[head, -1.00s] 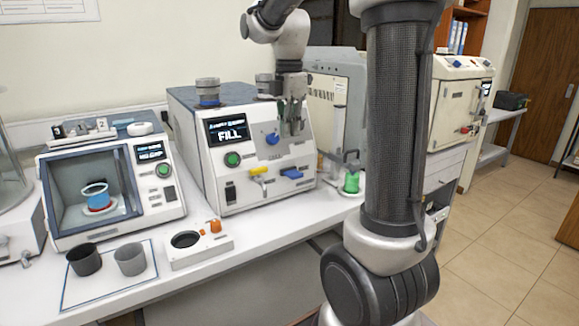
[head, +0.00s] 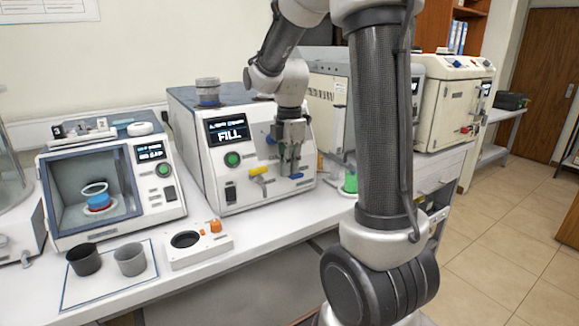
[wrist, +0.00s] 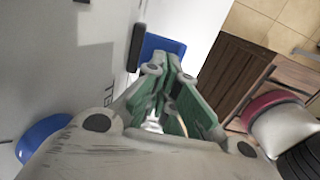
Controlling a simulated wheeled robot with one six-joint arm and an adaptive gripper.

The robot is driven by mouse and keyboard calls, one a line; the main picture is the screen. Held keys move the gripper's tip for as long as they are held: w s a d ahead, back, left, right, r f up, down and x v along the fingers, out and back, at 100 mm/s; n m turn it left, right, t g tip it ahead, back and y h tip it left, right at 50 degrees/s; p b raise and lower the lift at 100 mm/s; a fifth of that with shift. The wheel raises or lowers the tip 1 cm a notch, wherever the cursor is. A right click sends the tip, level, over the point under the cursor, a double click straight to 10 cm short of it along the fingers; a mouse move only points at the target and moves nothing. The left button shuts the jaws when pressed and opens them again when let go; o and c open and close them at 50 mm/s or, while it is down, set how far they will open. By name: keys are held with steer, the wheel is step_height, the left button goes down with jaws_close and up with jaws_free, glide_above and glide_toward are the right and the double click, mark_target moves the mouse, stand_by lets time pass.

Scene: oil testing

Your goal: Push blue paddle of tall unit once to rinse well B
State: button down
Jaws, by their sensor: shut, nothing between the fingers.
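The tall unit (head: 215,168) is a pale box with a dark top and a display reading FILL. Its blue paddle (head: 296,176) sticks out low on the right of the front and is partly hidden behind my gripper (head: 290,168). In the wrist view the blue paddle (wrist: 163,44) lies just beyond the fingertips of my gripper (wrist: 169,74). The green-padded fingers are shut and empty. They look very close to the paddle; I cannot tell whether they touch it.
A yellow paddle (head: 259,172) and a green button (head: 232,159) are left of my gripper on the same front. A blue knob (wrist: 42,138) is at the wrist view's lower left. A green-topped container (head: 350,182) stands right of the unit.

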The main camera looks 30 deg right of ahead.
steer(key=shift+s+f, duration=0.2)
steer(key=shift+f, duration=0.45)
steer(key=shift+r, duration=0.95)
steer(key=shift+w, duration=0.1)
steer(key=shift+a+r, duration=0.1)
steer(key=shift+r, duration=0.2)
step_height(320, 180, up, 13)
steer(key=shift+r, duration=0.2)
stand_by(1.2)
